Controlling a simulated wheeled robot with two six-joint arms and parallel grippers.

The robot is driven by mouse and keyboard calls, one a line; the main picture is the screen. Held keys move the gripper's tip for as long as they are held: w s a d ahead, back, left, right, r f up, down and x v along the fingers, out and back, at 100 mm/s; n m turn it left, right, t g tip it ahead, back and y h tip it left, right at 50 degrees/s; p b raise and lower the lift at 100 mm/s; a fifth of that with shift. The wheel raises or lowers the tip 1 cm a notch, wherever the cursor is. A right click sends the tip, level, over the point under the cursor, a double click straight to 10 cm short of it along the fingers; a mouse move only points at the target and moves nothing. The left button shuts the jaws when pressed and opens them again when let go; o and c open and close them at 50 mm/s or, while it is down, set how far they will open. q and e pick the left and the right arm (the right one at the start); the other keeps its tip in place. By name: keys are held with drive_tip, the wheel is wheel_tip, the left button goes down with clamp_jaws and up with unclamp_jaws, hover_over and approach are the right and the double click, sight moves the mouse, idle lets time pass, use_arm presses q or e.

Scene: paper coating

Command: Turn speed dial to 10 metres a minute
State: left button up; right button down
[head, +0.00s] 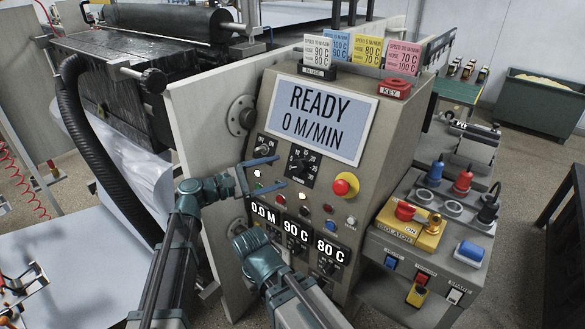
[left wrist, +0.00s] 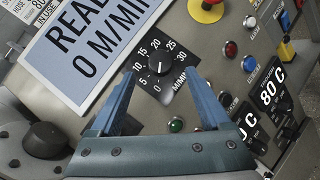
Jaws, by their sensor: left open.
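The speed dial (head: 300,165) is a black knob on a black scale plate, below the large display on the sloped console. In the left wrist view the dial (left wrist: 160,68) shows between and just beyond my fingertips, with scale numbers around it. I cannot read its pointer surely. The display (head: 325,115) reads READY, 0 M/MIN. My left gripper (head: 281,171) is open and empty, its two blue fingers reaching toward the dial from the left. It also shows in the left wrist view (left wrist: 160,76), with the fingers apart and not gripping the dial. My right gripper's fingers are not visible.
A red emergency button (head: 345,186) on a yellow base stands right of the dial. Small lamps and buttons and readouts (head: 297,231) lie below. A yellow isolator box (head: 411,226) is further right. A black hose (head: 95,150) runs down at left.

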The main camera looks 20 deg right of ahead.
sight(296, 167)
use_arm(q)
drive_tip(key=d, duration=0.3)
drive_tip(key=w+d, duration=0.1)
drive_tip(key=d, duration=0.1)
drive_tip(key=shift+d, duration=0.35)
clamp_jaws()
